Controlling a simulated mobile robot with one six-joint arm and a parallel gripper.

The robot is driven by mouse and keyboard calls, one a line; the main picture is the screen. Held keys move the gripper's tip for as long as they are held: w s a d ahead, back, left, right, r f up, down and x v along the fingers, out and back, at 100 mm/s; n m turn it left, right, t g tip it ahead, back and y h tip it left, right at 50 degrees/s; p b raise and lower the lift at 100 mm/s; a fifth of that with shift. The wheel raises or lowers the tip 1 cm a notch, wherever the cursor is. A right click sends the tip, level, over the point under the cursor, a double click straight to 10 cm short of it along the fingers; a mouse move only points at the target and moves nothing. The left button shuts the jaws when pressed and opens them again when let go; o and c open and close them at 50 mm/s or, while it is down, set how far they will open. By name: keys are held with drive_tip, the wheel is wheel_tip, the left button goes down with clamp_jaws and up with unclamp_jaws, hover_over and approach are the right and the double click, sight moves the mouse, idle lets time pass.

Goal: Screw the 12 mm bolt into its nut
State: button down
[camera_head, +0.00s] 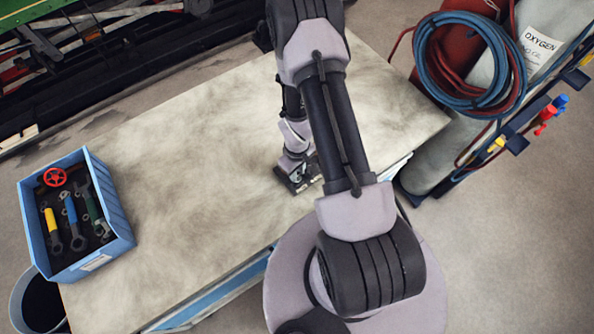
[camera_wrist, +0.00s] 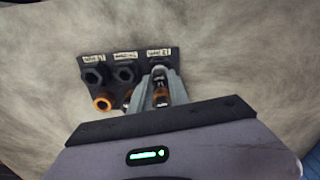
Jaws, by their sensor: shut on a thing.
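In the wrist view, a dark plate (camera_wrist: 88,58) lies on the bench with three white labels along its far edge. Two dark nuts (camera_wrist: 93,76) (camera_wrist: 124,75) show below the left and middle labels. The place below the right label is mostly hidden by my gripper (camera_wrist: 161,78), whose fingers are shut there. An orange-and-dark bolt (camera_wrist: 160,98) shows between the fingers. I cannot tell whether it is threaded into a nut. An orange ring-shaped piece (camera_wrist: 102,103) sits at the plate's near left, with another orange piece (camera_wrist: 128,97) partly hidden beside my left finger.
The pale workbench (camera_head: 190,160) is mostly clear. A blue crate (camera_head: 112,180) with several tools and a red handwheel (camera_head: 54,177) stands at its left end. A grey bucket (camera_head: 20,298) stands below. Gas cylinders (camera_head: 495,75) with coiled hoses (camera_head: 425,65) stand at the right.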

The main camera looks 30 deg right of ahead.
drive_tip(key=m, duration=0.3)
drive_tip(key=shift+f+m+b, duration=0.2)
drive_tip(key=shift+m+b, duration=0.35)
drive_tip(key=shift+m, duration=0.55)
drive_tip(key=c, duration=1.5)
unclamp_jaws()
drive_tip(key=shift+r+m, duration=0.15)
drive_tip(key=shift+m, duration=0.35)
drive_tip(key=o, duration=0.5)
drive_tip(key=shift+r, duration=0.1)
wheel_tip(320, 180, up, 5)
drive_tip(key=p, duration=0.4)
drive_tip(key=shift+p, duration=0.3)
